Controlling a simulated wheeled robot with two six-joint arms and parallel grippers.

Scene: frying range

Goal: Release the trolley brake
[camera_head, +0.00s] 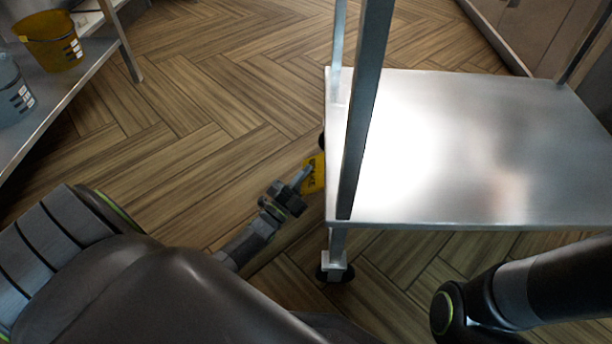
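The trolley (470,150) stands at the right, with a shiny metal shelf and grey upright posts. A yellow brake tag (316,172) with dark lettering sits low beside the trolley's left edge. My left gripper (299,182) reaches in from the lower left, and its tip is at the tag's left side. I cannot tell whether it touches the tag or whether its fingers are open or shut. A dark caster (336,272) shows under the near left post. My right arm shows at the lower right, but its gripper is out of view.
A metal shelf rack (92,68) at the upper left holds a yellow bucket (50,42) and a grey bucket (12,92). The wooden floor (215,110) between rack and trolley is clear. Cabinets (545,30) stand at the upper right.

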